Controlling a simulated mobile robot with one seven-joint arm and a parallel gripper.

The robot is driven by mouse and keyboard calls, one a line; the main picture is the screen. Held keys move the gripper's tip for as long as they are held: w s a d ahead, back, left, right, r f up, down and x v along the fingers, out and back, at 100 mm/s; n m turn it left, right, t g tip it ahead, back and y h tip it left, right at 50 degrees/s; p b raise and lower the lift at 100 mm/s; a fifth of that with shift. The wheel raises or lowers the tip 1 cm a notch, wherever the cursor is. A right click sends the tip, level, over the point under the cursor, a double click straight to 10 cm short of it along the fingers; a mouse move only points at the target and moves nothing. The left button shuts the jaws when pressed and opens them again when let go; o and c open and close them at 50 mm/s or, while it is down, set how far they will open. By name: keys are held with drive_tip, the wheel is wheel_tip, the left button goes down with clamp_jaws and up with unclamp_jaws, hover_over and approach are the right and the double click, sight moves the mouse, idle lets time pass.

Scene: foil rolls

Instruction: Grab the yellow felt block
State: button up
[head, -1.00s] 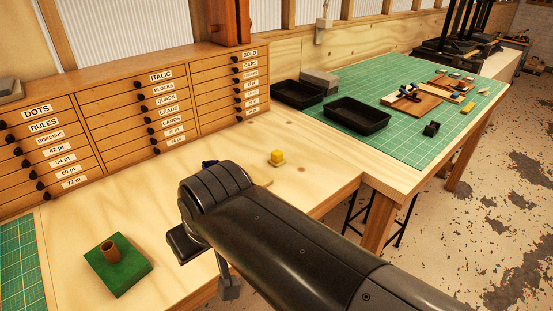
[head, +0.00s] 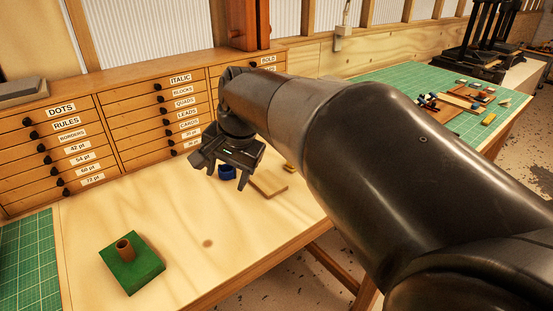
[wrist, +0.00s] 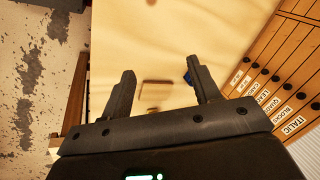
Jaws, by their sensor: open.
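My gripper (head: 228,178) is open and empty, pointing down above the bench, left of the block. In the wrist view my two fingers (wrist: 160,66) are spread over the bench, with the board (wrist: 155,87) seen between them.
A blue round object (head: 227,171) sits behind my fingers. A green block with a brown cylinder (head: 132,263) stands at front left. Labelled drawers (head: 120,135) line the back. The bench's front middle is clear. A green cutting mat (head: 400,75) with tools lies at right.

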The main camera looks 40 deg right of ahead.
drive_tip(key=w+d+f+m+g, duration=0.1)
drive_tip(key=w+d+f+m, duration=0.2)
drive_tip(key=w+d+m, duration=0.2)
drive_tip(key=w+d+f+m+g, duration=0.1)
drive_tip(key=w+d+f+m, duration=0.2)
drive_tip(key=d+m, duration=0.8)
drive_tip(key=w+d+f+m+g+h, duration=0.1)
drive_tip(key=w+d+f+m, duration=0.2)
drive_tip(key=w+d+m, duration=0.5)
drive_tip(key=shift+w+d+g, duration=0.1)
drive_tip(key=shift+d+g, duration=0.3)
drive_tip(key=shift+d, duration=3.5)
wheel_tip(320, 180, down, 4)
drive_tip(key=shift+f, duration=0.2)
drive_tip(key=f, duration=0.5)
drive_tip(key=shift+s+f, duration=0.25)
drive_tip(key=shift+f, duration=0.05)
drive_tip(key=c, duration=1.1)
